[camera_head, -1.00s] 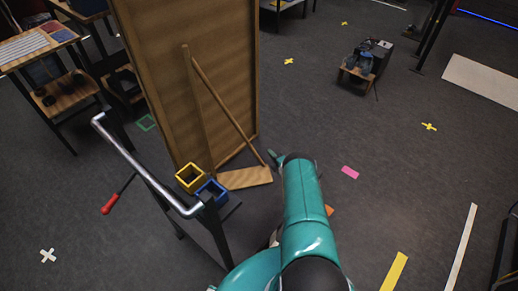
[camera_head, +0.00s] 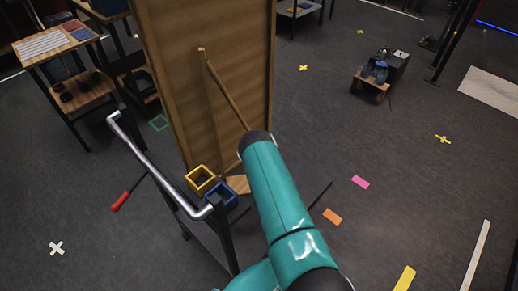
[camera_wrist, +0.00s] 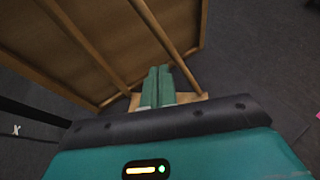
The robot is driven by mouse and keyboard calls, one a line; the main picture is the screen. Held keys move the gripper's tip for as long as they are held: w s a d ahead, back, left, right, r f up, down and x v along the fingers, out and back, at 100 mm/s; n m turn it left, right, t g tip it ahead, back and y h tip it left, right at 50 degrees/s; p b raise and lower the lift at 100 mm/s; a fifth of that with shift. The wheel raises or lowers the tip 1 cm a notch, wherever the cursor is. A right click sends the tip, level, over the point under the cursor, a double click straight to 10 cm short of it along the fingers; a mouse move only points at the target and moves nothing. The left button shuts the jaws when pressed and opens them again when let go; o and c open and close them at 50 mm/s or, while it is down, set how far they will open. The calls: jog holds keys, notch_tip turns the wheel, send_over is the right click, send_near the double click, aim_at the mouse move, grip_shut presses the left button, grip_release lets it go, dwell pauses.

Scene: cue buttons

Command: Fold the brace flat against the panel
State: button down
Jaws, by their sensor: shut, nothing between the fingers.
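The wooden panel (camera_head: 165,60) stands upright, with a vertical batten on its face. The brace (camera_head: 228,93) is a thin wooden bar slanting from high on the batten down to the right, its lower end hidden behind my arm. In the wrist view, the brace (camera_wrist: 165,38) runs down to the right past my gripper. My gripper (camera_wrist: 158,70) is shut and empty, its fingers appearing between the batten (camera_wrist: 85,48) and the brace; contact cannot be told. In the head view my arm hides the gripper.
A wooden foot board (camera_head: 238,184) lies at the panel's bottom, partly hidden. A yellow open box (camera_head: 200,180) and a blue one (camera_head: 220,196) stand beside it. A metal rail (camera_head: 155,165) crosses at the left. Floor to the right is mostly clear.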

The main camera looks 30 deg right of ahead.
jog(key=r+x, duration=0.1)
jog(key=x, duration=1)
jog(key=shift+w, duration=0.5)
